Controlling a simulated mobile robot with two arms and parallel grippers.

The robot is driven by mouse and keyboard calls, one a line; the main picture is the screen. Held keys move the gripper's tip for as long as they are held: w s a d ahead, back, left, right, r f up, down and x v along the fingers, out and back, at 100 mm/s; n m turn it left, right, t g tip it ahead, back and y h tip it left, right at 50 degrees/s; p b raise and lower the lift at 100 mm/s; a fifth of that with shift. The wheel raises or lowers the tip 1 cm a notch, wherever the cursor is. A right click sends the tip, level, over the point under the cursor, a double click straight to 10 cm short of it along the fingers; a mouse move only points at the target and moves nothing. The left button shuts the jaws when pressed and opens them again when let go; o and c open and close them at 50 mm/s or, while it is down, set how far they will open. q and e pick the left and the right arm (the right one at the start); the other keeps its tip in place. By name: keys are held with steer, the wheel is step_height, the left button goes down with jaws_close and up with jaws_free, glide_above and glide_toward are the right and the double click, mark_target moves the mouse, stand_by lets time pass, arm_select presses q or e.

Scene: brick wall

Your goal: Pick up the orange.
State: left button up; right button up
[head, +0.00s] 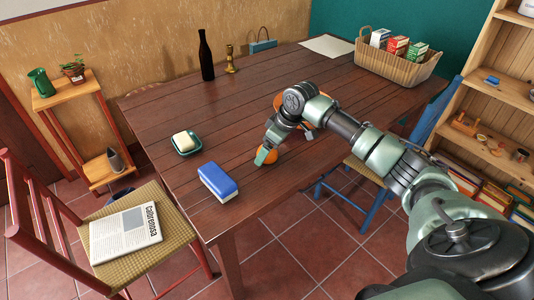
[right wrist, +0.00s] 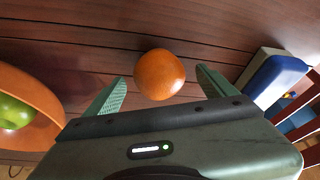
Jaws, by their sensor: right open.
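The orange (head: 272,156) lies on the brown wooden table (head: 180,105), partly covered by my right gripper (head: 264,157) in the head view. In the right wrist view the orange (right wrist: 160,74) sits between the spread green fingertips of my right gripper (right wrist: 160,80), with a gap on each side. The gripper is open and holds nothing. Whether the fingers touch the orange's far side cannot be told. My left gripper is not in view.
An orange bowl (right wrist: 38,100) with a green apple (right wrist: 14,112) stands close beside the gripper. A blue and white block (head: 218,182) and a soap dish (head: 187,143) are to the left. A bottle (head: 206,60), candlestick (head: 230,60) and basket (head: 395,64) stand farther back.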

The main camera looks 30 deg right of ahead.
steer(key=shift+w+a+f, duration=0.15)
steer(key=shift+w+f, duration=0.1)
steer(key=shift+f, duration=0.4)
steer(key=shift+w+f, duration=0.15)
steer(key=shift+f, duration=0.25)
steer(key=c, duration=1.5)
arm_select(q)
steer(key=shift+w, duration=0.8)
arm_select(e)
steer(key=shift+c, duration=0.6)
